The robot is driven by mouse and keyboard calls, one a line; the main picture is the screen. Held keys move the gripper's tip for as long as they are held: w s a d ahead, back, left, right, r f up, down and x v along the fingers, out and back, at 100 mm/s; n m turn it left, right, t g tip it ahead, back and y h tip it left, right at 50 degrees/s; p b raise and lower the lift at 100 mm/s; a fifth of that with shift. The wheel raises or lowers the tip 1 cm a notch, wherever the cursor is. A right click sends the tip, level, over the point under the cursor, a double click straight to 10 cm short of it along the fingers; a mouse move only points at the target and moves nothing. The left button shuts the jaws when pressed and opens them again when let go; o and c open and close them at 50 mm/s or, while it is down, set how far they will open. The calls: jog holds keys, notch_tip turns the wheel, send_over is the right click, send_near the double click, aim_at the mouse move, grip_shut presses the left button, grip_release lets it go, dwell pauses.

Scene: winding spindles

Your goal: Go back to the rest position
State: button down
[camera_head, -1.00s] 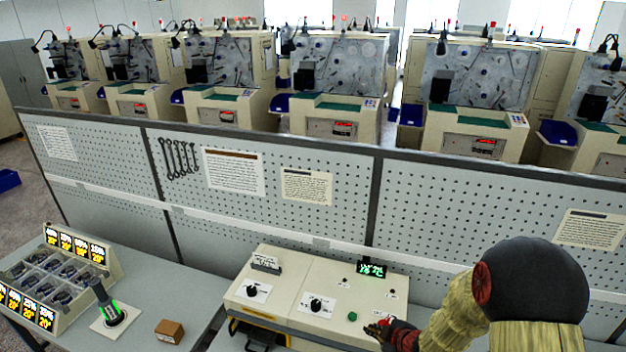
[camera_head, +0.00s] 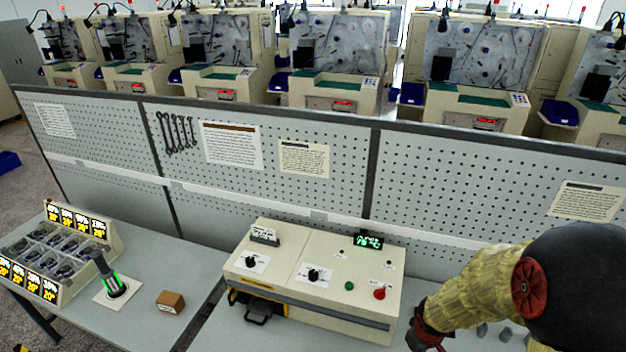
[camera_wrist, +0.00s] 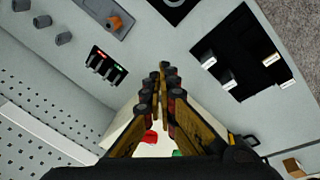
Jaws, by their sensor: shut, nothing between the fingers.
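My gripper (camera_head: 427,342) is at the lower right of the head view, near the bottom edge, to the right of the cream control box (camera_head: 285,275). Its tips are cut off or hard to make out there. In the wrist view my gripper (camera_wrist: 163,72) has its fingers together with nothing between them. The control box's red button (camera_head: 380,293) and green button (camera_head: 350,286) are uncovered in the head view. The red button (camera_wrist: 150,137) also shows behind the fingers in the wrist view, apart from them.
A sorting rack (camera_head: 62,245), a green-lit device (camera_head: 114,284) and a small brown box (camera_head: 171,302) stand on the left table. A pegboard wall (camera_head: 270,190) runs behind the tables. The wrist view shows a black panel with white pieces (camera_wrist: 240,62) and small grey cylinders (camera_wrist: 42,21).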

jog(key=s+a+r+m+t+b, duration=0.1)
jog(key=s+a+b, duration=0.2)
jog(key=s+b, duration=0.2)
jog(key=s+a+r+m+t+y+b, duration=0.1)
jog(key=s+b, duration=0.4)
jog(key=b, duration=0.7)
jog(key=s+a+r+m+t+b, duration=0.1)
jog(key=s+a+m+b, duration=0.2)
jog(key=s+a+b, duration=0.2)
jog(key=shift+s+a+r+b, duration=0.25)
jog(key=shift+s+a+b, duration=0.05)
jog(key=shift+b, duration=1.45)
dwell(4.0)
